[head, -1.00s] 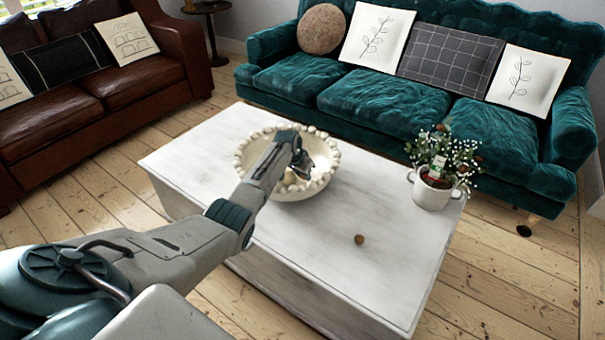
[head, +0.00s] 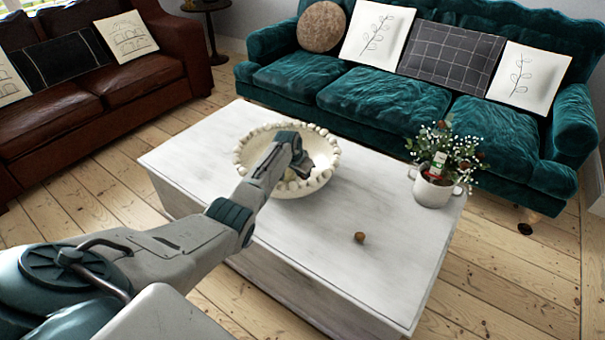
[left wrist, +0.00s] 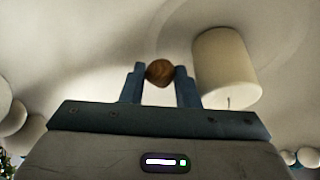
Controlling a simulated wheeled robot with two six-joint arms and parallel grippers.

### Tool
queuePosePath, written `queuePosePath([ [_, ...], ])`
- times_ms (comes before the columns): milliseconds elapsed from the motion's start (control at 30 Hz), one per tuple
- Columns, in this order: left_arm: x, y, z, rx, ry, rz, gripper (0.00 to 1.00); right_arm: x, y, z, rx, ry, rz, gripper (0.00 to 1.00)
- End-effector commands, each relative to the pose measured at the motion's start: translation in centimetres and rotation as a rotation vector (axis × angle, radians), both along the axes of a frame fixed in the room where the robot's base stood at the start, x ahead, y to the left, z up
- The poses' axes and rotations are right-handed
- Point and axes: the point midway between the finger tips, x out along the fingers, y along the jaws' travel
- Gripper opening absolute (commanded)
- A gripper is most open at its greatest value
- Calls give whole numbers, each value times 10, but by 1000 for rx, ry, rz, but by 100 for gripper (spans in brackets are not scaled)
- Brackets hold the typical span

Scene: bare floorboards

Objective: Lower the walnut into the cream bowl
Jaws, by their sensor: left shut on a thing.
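The cream bowl (head: 325,178) with a beaded rim stands on the white table. My left gripper (head: 303,168) reaches over its near rim, with its fingers down inside the bowl. In the left wrist view the gripper (left wrist: 160,75) is shut on a brown round walnut (left wrist: 160,72), held between the two fingertips. The bowl's pale inner wall (left wrist: 100,50) fills the background there. In the head view the held walnut is hidden by the gripper. My right gripper is not in view.
A cream cylinder (left wrist: 226,68) is close to the right of the fingers. Another small brown ball (head: 360,238) lies on the white table (head: 300,250), whose front is mostly clear. A white flower pot (head: 434,190) stands at the right. Sofas stand behind.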

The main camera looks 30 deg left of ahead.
Motion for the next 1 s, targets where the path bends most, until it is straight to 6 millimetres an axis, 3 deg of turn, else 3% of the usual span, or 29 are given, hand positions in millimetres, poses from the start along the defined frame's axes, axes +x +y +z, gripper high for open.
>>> queuePosePath([
  [733, 0, 0, -8, 0, 0, 0, 7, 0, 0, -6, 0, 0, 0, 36],
  [767, 0, 0, -8, 0, 0, 0, 32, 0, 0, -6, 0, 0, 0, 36],
  [867, 0, 0, -8, 0, 0, 0, 52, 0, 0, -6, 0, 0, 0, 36],
  [1000, 0, 0, -8, -1, 1, 0, 54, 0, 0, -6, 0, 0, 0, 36],
])
